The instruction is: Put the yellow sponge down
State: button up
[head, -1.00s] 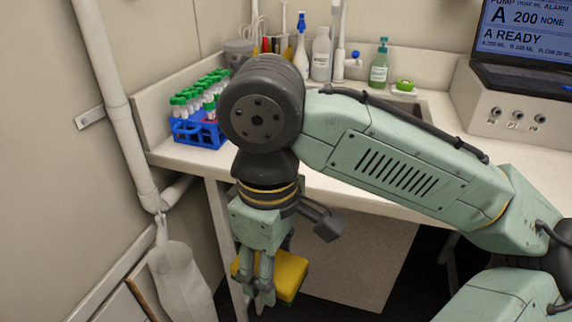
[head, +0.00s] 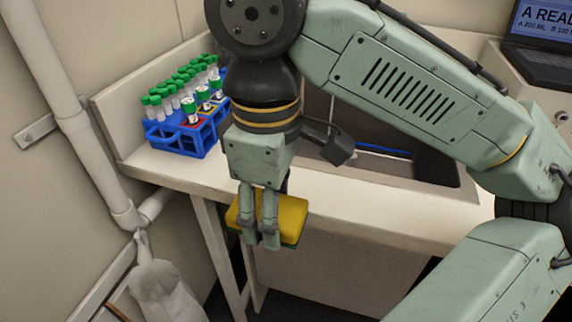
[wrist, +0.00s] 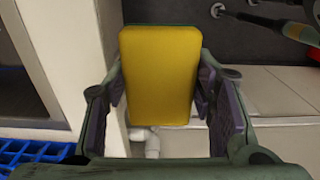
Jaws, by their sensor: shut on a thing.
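The yellow sponge (head: 284,217) has a green underside and is held in my gripper (head: 258,240). In the head view it shows in front of the counter's front edge, and I cannot tell its exact height. In the wrist view the sponge (wrist: 160,75) fills the middle, its yellow face toward the camera, with the two fingers (wrist: 162,100) on its left and right sides. The fingers hide part of the sponge in the head view.
The white counter (head: 165,168) carries a blue rack (head: 190,138) of green-capped tubes at left. A sink (head: 400,168) lies behind my arm. A laptop (head: 540,45) stands at right. A white pipe (head: 85,140) runs down the left wall. Counter between rack and sink is narrow.

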jog(key=w, duration=0.4)
jog(key=w+d+p, duration=0.1)
jog(key=w, duration=0.3)
jog(key=w+d+f+p, duration=0.1)
jog(key=w, duration=0.3)
jog(key=shift+w, duration=0.2)
jog(key=shift+f, duration=1.85)
jog(key=shift+f, duration=0.25)
jog(key=o, duration=1.2)
notch_tip(320, 180, up, 13)
jog(key=shift+f, duration=0.2)
